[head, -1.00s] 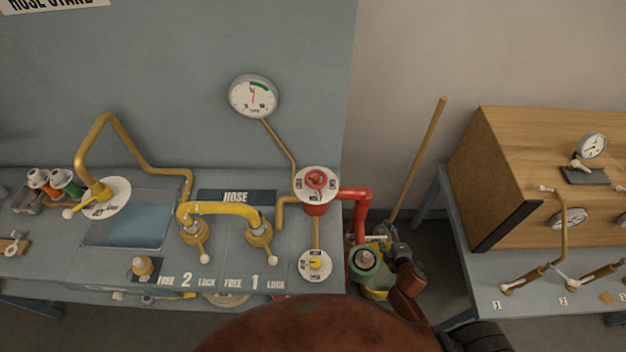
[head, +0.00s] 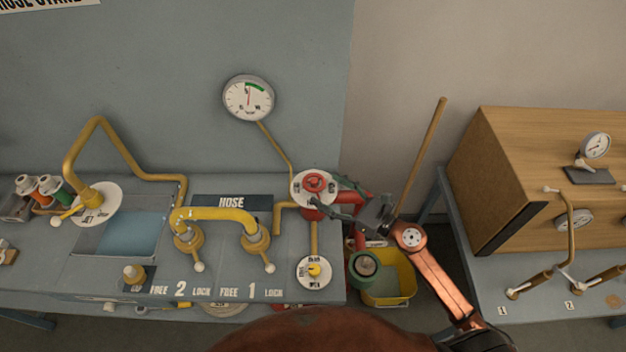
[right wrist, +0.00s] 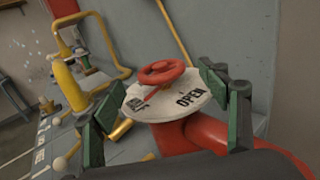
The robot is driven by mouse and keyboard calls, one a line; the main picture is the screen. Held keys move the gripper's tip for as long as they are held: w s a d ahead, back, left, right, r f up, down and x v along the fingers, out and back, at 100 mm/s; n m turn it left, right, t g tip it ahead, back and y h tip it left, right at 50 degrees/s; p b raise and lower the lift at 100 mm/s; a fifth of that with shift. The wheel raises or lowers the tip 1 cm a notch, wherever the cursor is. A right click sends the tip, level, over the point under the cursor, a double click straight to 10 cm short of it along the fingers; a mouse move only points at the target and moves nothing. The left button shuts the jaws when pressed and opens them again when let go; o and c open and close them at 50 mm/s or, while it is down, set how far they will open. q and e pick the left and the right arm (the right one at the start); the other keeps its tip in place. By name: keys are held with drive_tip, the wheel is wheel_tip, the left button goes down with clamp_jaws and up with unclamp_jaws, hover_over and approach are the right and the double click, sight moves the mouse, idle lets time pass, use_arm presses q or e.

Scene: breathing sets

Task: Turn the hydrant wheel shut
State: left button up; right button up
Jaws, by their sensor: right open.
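The red hydrant wheel (head: 314,182) sits on top of a red pipe at the right end of the grey bench, over a round white plate (head: 299,197). In the right wrist view the wheel (right wrist: 161,71) is near the middle. The plate (right wrist: 190,82) there reads OPEN on the right; a red pointer lies toward another label on the left, too small to read. My right gripper (head: 332,197) is open at the wheel's right side. In the right wrist view its green-padded fingers (right wrist: 158,100) stand left and right of the plate, apart from the wheel. My left gripper is out of view.
A yellow hose pipe (head: 215,214) with two white-tipped levers stands left of the wheel. A dial gauge (head: 248,98) is on the wall panel above. A yellow bucket (head: 395,280) and a wooden pole (head: 425,150) are at the right, before a wooden cabinet (head: 500,180).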

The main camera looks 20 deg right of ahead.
sight(305, 176)
drive_tip(key=p+x, duration=0.1)
drive_tip(key=x, duration=0.5)
